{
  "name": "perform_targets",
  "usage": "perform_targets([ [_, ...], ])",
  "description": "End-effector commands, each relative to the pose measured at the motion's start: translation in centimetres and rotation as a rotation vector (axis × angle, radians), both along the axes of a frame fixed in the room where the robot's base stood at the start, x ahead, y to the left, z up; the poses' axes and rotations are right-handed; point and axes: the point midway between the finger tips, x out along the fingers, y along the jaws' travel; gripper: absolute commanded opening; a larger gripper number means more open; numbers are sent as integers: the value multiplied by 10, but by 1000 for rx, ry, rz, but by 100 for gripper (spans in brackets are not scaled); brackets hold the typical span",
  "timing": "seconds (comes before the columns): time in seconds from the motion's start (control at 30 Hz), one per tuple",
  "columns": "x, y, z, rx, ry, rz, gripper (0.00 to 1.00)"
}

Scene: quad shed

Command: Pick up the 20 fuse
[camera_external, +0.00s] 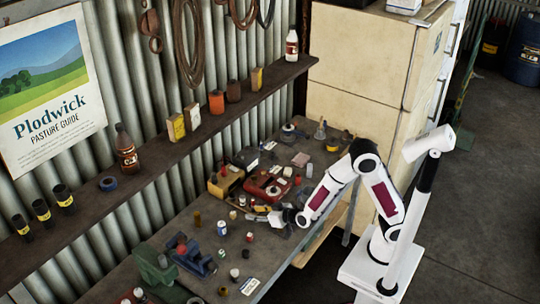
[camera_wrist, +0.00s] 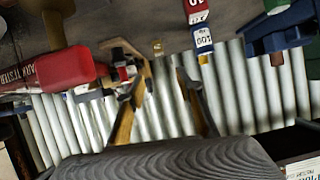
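I cannot make out any thing marked 20 in either view. In the wrist view a blue and white piece marked 100 (camera_wrist: 203,40) stands beside a red piece marked 10 (camera_wrist: 195,10), both just past the fingers. A small tan piece (camera_wrist: 157,47) lies beyond the fingertips; its marking is too small to read. My gripper (camera_wrist: 164,76) has its two fingers apart, with nothing seen between them. In the external view my gripper (camera_external: 258,209) is low over the middle of the cluttered bench (camera_external: 205,208), among small pieces.
A red case (camera_wrist: 62,68) and a blue tool (camera_wrist: 275,35) flank the fingers in the wrist view. In the external view a red machine (camera_external: 267,186), a yellow box (camera_external: 225,183) and a blue vise-like tool (camera_external: 193,260) crowd the bench. A shelf (camera_external: 185,145) runs behind.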

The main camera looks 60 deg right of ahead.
Motion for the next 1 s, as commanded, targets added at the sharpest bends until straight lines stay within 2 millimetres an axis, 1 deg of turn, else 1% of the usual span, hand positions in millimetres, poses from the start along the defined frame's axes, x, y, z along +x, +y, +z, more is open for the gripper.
perform_targets([
  [0.03, 0, 3, -6, -14, -8, -5, 36],
  [0.2, 1, 4, -14, -47, -39, -25, 36],
  [0.73, 3, 4, -16, -54, -47, -32, 36],
  [0.87, 10, 4, -19, -54, -47, -32, 36],
  [1.0, 22, 3, -25, -53, -46, -33, 36],
])
